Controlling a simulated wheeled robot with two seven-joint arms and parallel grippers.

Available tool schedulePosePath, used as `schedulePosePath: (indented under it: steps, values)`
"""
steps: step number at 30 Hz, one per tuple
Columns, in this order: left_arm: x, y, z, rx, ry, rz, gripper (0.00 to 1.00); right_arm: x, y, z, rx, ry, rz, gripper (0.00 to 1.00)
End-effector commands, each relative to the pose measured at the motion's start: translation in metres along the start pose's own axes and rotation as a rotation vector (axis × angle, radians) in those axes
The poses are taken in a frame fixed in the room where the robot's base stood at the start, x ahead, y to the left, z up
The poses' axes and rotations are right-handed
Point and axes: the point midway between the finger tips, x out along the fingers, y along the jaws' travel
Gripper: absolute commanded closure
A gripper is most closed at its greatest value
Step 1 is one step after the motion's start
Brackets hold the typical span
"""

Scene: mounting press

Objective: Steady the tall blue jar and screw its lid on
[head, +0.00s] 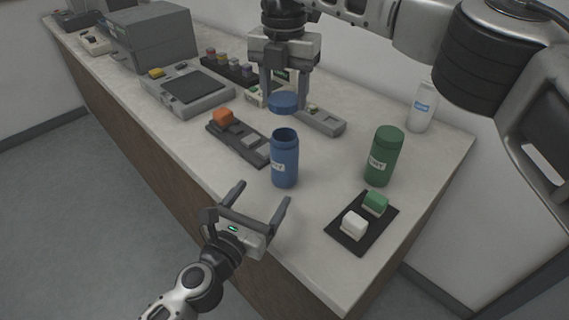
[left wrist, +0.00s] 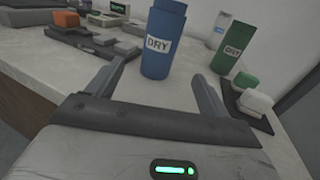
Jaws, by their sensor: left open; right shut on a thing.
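The tall blue jar (head: 285,160) stands upright and open-topped on the table. In the left wrist view the blue jar (left wrist: 162,45) shows a label reading "DRY". My right gripper (head: 283,92) points down above the jar, shut on the blue lid (head: 284,103), which is held a little above the jar's mouth and apart from it. My left gripper (head: 262,197) is open and empty, on the near side of the jar. Its two fingers point toward the jar, which lies beyond the fingertips in the left wrist view (left wrist: 158,85).
A green jar (head: 383,157) with its lid on stands to the right. A black mat (head: 348,237) with a green and a white block lies in front of it. A dark rack (head: 238,146) with an orange block is left of the blue jar. A white bottle (head: 421,108) stands at the back.

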Motion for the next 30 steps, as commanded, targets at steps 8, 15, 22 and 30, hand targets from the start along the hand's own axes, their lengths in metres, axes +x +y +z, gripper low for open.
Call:
schedulePosePath:
  steps: [8, 15, 22, 30]
  values:
    - [0.048, 0.000, 0.002, 0.001, -0.004, 0.001, 0.20, 0.000, 0.000, 0.000, -0.001, 0.000, 0.000, 0.70]
    - [0.090, -0.001, 0.002, -0.001, -0.002, 0.000, 0.20, 0.000, 0.000, 0.000, -0.001, 0.000, 0.000, 0.70]
    - [0.111, 0.000, 0.001, 0.000, -0.002, 0.001, 0.20, 0.000, 0.000, 0.000, -0.001, 0.000, 0.000, 0.70]
    - [0.114, 0.000, 0.001, 0.001, -0.001, -0.001, 0.20, 0.000, 0.000, 0.000, -0.001, 0.000, 0.000, 0.70]
